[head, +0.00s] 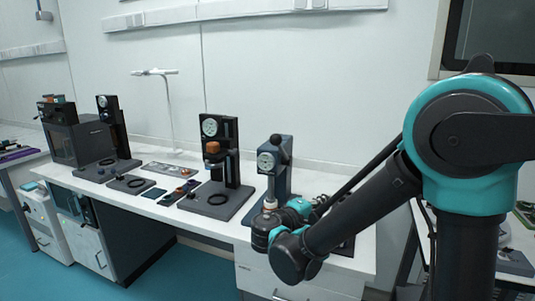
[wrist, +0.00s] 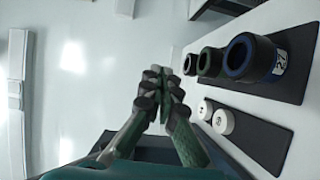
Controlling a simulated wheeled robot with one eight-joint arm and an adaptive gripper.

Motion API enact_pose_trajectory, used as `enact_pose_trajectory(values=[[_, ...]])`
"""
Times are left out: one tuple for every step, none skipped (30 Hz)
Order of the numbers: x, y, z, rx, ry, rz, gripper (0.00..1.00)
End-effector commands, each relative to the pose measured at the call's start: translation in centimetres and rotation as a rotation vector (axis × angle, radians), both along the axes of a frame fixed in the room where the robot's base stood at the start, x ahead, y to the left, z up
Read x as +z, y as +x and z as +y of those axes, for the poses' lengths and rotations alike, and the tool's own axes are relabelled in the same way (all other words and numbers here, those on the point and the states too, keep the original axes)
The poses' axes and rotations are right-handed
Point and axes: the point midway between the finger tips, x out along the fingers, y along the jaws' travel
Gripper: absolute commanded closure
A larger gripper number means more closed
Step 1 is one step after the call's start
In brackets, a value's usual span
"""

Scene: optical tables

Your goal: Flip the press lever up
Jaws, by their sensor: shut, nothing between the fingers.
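The press nearest my arm (head: 276,168) is a blue-grey column with a round dial on the table's right part. A black piece with a rounded top (head: 284,142) stands at its upper right; it may be the lever, but its pose is hard to tell. My forearm and wrist cover the press's lower right. My gripper (wrist: 165,76) shows in the wrist view with its fingers together and nothing between them. The fingers are hard to make out in the head view, so I cannot tell whether they touch the press. No lever is clearly visible in the wrist view.
A taller black press (head: 231,150) with a dial stands to the left, with another black stand (head: 112,125) farther left. In the wrist view, dark ring-shaped parts (wrist: 248,58) and white round pieces (wrist: 223,121) lie on dark mats at right. The wall lies behind the table.

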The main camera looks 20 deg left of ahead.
Motion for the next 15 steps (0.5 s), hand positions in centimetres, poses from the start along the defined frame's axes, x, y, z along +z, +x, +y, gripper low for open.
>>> enact_pose_trajectory(values=[[0.8,-0.8,2.5,0.033,-0.025,-0.045,1.00],[1.4,-1.4,3.7,0.047,-0.039,-0.075,1.00],[2.2,-2.1,5.4,0.067,-0.057,-0.117,1.00],[2.8,-2.8,6.6,0.084,-0.070,-0.148,1.00],[3.4,-3.6,7.9,0.100,-0.081,-0.180,1.00],[4.1,-4.7,9.5,0.119,-0.094,-0.222,1.00],[4.6,-5.5,10.7,0.133,-0.103,-0.253,1.00],[5.0,-6.4,11.8,0.147,-0.111,-0.285,1.00],[5.6,-7.6,13.1,0.165,-0.120,-0.325,1.00],[6.1,-8.5,14.1,0.177,-0.125,-0.353,1.00],[6.4,-9.4,14.9,0.188,-0.130,-0.380,1.00],[6.9,-10.5,16.0,0.202,-0.134,-0.414,1.00],[7.2,-11.3,16.7,0.212,-0.137,-0.436,1.00],[7.4,-12.1,17.3,0.219,-0.139,-0.457,1.00],[7.7,-13.0,18.0,0.228,-0.141,-0.483,1.00]])
